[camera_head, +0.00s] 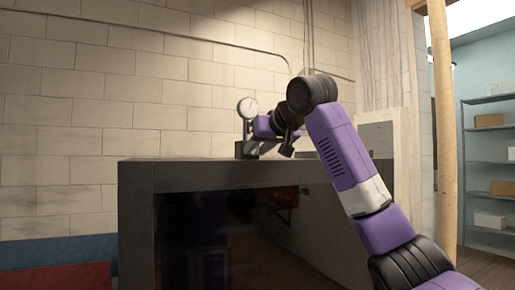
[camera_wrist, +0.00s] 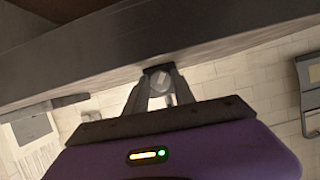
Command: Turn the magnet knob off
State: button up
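A dial gauge with a round white face (camera_head: 248,107) stands on a small dark base (camera_head: 243,149) on top of the bench. In the wrist view a small grey knob (camera_wrist: 161,77) with a lighter mark on its face shows against a dark block. My gripper (camera_wrist: 161,84) is right at the knob, with one finger to each side of it. The fingertips are apart and the knob fills most of the gap. I cannot tell whether they touch it. In the head view my gripper is small and partly hidden by my own wrist.
The dark bench (camera_head: 190,176) has a flat top and a glossy dark front. A pale brick wall (camera_head: 120,95) stands behind it. A wooden post (camera_head: 445,120) and shelves with boxes (camera_head: 490,155) are at the right. The bench top left of the gauge is clear.

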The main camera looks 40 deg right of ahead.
grip_shut()
jog(key=shift+a+n+h, duration=0.15)
jog(key=shift+n+h, duration=0.15)
jog(key=shift+n, duration=0.1)
jog(key=shift+n+h, duration=0.8)
jog(key=shift+n, duration=0.3)
jog(key=o, duration=0.5)
grip_release()
jog(key=shift+o, duration=0.2)
jog(key=b+v, duration=0.3)
jog(key=v, duration=0.4)
jog(key=shift+s+a+r, duration=0.2)
jog(key=shift+s+r, duration=0.05)
